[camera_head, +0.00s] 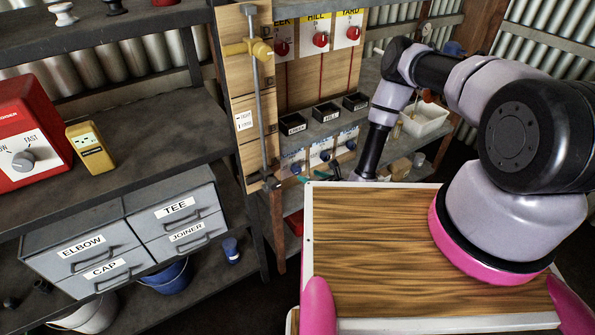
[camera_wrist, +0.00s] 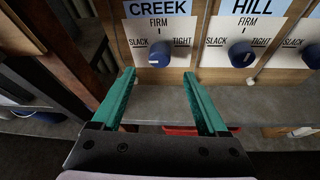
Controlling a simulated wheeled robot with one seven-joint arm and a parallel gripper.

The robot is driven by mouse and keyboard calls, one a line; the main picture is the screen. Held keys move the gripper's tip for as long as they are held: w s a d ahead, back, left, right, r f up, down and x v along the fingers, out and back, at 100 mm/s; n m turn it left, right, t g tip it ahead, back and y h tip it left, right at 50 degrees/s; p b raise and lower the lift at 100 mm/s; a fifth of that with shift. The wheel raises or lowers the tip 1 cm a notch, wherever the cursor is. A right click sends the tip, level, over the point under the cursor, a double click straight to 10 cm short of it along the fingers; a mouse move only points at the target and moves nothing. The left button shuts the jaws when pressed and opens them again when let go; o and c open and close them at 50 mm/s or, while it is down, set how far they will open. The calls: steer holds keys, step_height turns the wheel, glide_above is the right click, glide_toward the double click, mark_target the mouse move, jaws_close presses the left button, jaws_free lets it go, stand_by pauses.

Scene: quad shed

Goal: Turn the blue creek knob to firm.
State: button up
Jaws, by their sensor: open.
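The blue creek knob (camera_wrist: 159,54) is on a white plate under the CREEK label in the wrist view. The plate reads SLACK at left, FIRM at top and TIGHT at right. The knob's pointer is too small to read. My gripper (camera_wrist: 158,74) is open, its two green fingers apart on either side below the knob. I cannot tell whether they touch it. In the head view the creek knob (camera_head: 296,168) is small, at the left of the lower row, near my gripper.
The blue hill knob (camera_wrist: 241,54) is to the right, with another blue knob (camera_wrist: 312,56) beyond it. A grey shelf (camera_wrist: 270,108) runs below the plates. In the head view, red knobs (camera_head: 321,40) and black bins (camera_head: 325,112) are above, and a wooden post (camera_head: 250,120) stands left.

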mark_target(299, 171)
steer(key=x, duration=0.8)
steer(key=shift+c, duration=0.4)
jaws_close()
